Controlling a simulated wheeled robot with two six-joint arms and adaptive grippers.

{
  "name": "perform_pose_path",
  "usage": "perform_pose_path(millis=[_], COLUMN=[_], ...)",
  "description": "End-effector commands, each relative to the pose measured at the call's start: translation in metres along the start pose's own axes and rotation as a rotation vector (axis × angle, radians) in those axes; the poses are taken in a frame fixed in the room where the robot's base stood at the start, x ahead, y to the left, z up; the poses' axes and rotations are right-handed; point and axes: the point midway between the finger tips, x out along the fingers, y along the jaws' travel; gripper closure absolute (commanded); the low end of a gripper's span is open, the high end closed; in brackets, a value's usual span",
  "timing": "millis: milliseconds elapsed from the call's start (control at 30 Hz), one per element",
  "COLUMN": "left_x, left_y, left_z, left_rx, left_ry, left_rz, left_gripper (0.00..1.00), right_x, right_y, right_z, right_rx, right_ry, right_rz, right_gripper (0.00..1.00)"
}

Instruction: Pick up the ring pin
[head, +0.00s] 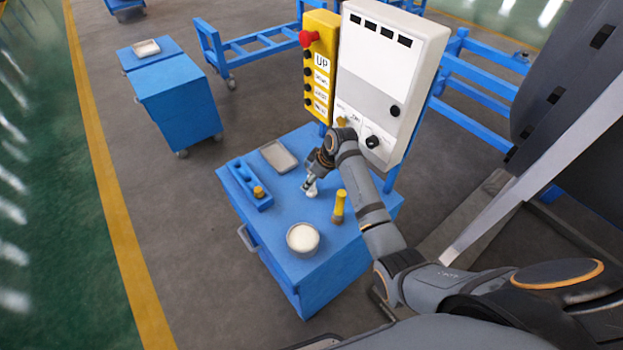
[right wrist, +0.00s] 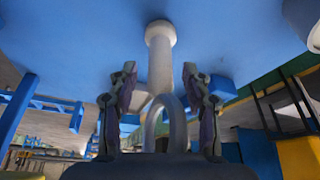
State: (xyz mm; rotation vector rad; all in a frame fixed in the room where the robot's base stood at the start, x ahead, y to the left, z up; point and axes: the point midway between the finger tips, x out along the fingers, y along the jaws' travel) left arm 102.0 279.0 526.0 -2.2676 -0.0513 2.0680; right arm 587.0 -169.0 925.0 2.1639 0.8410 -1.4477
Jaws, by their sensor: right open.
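The ring pin (head: 312,190) is a small pale pin on the blue cart top, just below my right gripper in the head view. In the right wrist view the ring pin (right wrist: 160,62) shows a round flat head, a straight shank and a grey ring. My right gripper (head: 311,179) is open; its two fingers (right wrist: 160,88) stand on either side of the shank and ring, with a visible gap on each side. The ring reaches down towards the palm in that view. My left gripper is not in view.
The blue cart (head: 330,265) also holds a grey tray (head: 279,157), a blue block with a brass knob (head: 258,192), a yellow-handled tool (head: 338,206) and a white-filled round container (head: 303,239). A control box (head: 385,80) and yellow button panel (head: 318,70) rise behind.

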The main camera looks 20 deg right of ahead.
Motion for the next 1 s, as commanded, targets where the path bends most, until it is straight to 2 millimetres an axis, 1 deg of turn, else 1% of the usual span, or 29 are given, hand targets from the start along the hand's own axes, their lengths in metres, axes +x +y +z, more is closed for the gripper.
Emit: perform_pose_path(millis=[100,400,467,800,867,1000], left_x=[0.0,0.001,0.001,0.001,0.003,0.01], left_y=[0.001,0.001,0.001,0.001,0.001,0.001], left_z=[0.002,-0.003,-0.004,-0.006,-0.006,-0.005], left_rx=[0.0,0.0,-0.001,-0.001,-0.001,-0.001], left_ry=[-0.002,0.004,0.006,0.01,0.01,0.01], left_rz=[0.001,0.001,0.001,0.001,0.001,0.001], left_gripper=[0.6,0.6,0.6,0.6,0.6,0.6], right_x=[0.0,0.0,0.0,-0.003,-0.009,-0.035], right_y=[0.0,0.0,0.0,0.001,0.001,0.002], right_z=[0.0,0.0,0.0,-0.002,-0.004,-0.016], right_rx=[0.0,0.0,0.0,0.0,-0.001,-0.002], right_ry=[0.0,0.0,0.0,0.002,0.004,0.006], right_rz=[0.0,0.0,0.0,0.001,0.003,0.005], right_gripper=[0.52,0.93,1.0,1.0,1.0,1.0])
